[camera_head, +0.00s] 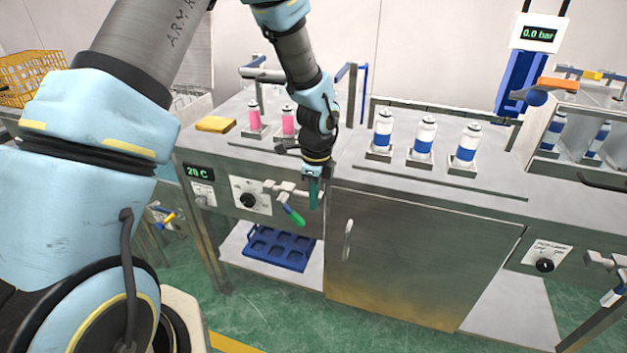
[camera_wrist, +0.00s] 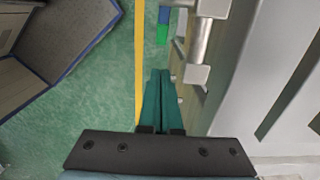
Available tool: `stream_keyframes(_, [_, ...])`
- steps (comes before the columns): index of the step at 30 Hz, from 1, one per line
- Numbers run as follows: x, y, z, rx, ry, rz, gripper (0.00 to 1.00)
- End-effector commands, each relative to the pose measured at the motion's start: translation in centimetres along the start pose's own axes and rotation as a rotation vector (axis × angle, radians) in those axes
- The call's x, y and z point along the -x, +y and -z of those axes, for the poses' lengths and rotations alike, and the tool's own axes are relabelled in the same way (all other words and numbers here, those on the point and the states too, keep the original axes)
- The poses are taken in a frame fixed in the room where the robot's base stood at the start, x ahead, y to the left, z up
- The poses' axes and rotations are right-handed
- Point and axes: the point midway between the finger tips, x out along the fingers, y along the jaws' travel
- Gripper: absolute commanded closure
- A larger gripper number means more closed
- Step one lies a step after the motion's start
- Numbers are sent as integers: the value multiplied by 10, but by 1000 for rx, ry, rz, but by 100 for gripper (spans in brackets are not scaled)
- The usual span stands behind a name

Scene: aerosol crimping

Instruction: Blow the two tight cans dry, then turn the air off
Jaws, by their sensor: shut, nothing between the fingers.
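My gripper (camera_head: 314,206) is shut and empty, pointing down in front of the left bench. Its green fingers (camera_wrist: 160,72) lie together in the wrist view. A valve with a green handle (camera_head: 293,214) is on the bench front, just left of the fingers; the handle slants down to the right. In the wrist view, a metal pipe fitting (camera_wrist: 200,50) and a green and blue piece (camera_wrist: 163,28) lie ahead of the fingertips. Two pink cans, a left one (camera_head: 254,117) and a right one (camera_head: 288,121), stand in holders on the bench. I cannot tell which cans are tight.
Three white-and-blue cans (camera_head: 424,138) stand in holders to the right, with more in a steel box (camera_head: 570,125). A display (camera_head: 538,34) reads 0.0 bar. A yellow block (camera_head: 215,124) lies on the bench; a blue tray (camera_head: 279,250) is on the shelf below. A cabinet handle (camera_head: 348,240) sticks out.

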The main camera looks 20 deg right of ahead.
Motion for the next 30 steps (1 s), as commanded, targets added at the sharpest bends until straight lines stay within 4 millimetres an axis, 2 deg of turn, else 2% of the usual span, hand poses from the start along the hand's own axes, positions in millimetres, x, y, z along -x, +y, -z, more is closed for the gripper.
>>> stream_keyframes(3, [-22, 1, 0, 0, -1, -3, 100])
stream_keyframes(10, [-40, 0, -24, 4, 0, 0, 100])
stream_keyframes(30, [-50, 0, -27, 0, -21, 2, 100])
